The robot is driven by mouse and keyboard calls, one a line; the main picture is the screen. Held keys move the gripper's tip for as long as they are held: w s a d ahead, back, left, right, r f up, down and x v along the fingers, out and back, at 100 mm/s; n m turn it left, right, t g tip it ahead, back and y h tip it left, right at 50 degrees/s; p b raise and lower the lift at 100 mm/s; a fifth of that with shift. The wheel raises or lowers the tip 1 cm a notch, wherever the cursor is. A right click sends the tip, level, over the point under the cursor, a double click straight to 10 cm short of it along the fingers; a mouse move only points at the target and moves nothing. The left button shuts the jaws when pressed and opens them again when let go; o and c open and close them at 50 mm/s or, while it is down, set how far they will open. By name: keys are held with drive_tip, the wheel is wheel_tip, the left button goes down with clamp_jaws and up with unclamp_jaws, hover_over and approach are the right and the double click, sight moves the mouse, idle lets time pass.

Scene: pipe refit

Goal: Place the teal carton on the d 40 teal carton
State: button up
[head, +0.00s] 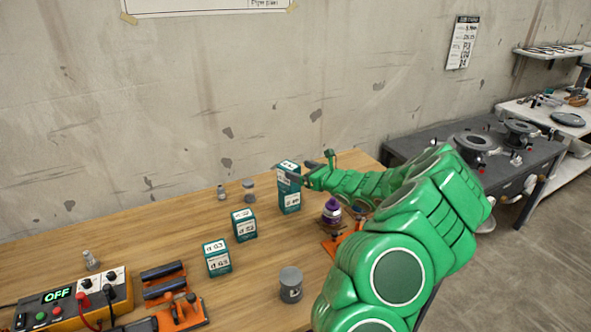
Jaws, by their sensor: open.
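Two teal cartons with white labels stand one on the other near the back of the wooden table. The upper teal carton (288,168) rests on the lower teal carton (290,200), and the two look about aligned. The lower label looks like d 40 but is small. My gripper (298,173) is open at the upper carton, with a dark finger across its front; contact cannot be told. Part of the upper carton is hidden by the finger. Two more teal cartons stand apart to the left: one (244,225) and, nearer, one (218,258) that reads about d 63.
A purple-topped item (331,209) stands right of the stack beside my arm. A grey cylinder (291,285) stands in front. Small metal fittings (249,190) are behind. An orange meter box (72,302) reading OFF and orange-black tools (180,312) fill the left front.

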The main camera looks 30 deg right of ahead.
drive_tip(key=v, duration=0.8)
drive_tip(key=shift+s, duration=0.15)
